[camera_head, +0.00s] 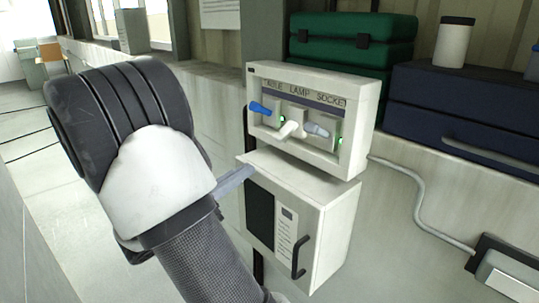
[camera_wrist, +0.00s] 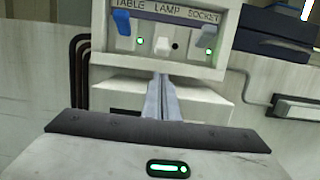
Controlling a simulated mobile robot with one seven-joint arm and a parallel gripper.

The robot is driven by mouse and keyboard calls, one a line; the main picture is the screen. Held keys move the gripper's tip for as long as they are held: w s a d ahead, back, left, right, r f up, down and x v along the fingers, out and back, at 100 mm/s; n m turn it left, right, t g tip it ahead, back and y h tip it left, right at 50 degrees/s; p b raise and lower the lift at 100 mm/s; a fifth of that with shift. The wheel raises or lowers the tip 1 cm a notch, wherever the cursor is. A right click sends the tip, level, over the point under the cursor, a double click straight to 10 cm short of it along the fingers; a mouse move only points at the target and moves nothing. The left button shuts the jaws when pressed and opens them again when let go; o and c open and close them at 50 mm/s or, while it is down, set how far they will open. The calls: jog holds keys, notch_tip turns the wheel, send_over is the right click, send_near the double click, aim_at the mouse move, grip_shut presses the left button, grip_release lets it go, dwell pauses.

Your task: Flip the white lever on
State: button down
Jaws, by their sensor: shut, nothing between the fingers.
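The white lever (camera_head: 291,129) is the middle of three on a pale switch box (camera_head: 365,98); its tip points out and down. In the wrist view the white lever (camera_wrist: 161,47) hangs low, with a dark, unlit indicator beside it. The blue lever (camera_head: 261,108) is at its left and the grey lever (camera_head: 317,130) at its right, each with a lit green indicator. My gripper (camera_head: 249,170) is shut and empty, below the levers and in front of the box. In the wrist view my gripper (camera_wrist: 162,77) points at the panel, its tips below the white lever and apart from it.
A white cabinet (camera_head: 335,225) with a dark handle stands right below the switch box. A green case (camera_head: 350,38) and a dark blue case (camera_head: 440,110) lie behind and to the right. A grey cable (camera_head: 420,205) runs along the wall to a wall unit.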

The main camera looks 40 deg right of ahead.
aim_at(286, 133)
jog(key=shift+d, duration=0.1)
jog(key=x, duration=1)
jog(key=shift+s, duration=0.1)
jog(key=shift+r+p, duration=0.1)
jog(key=shift+p, duration=0.3)
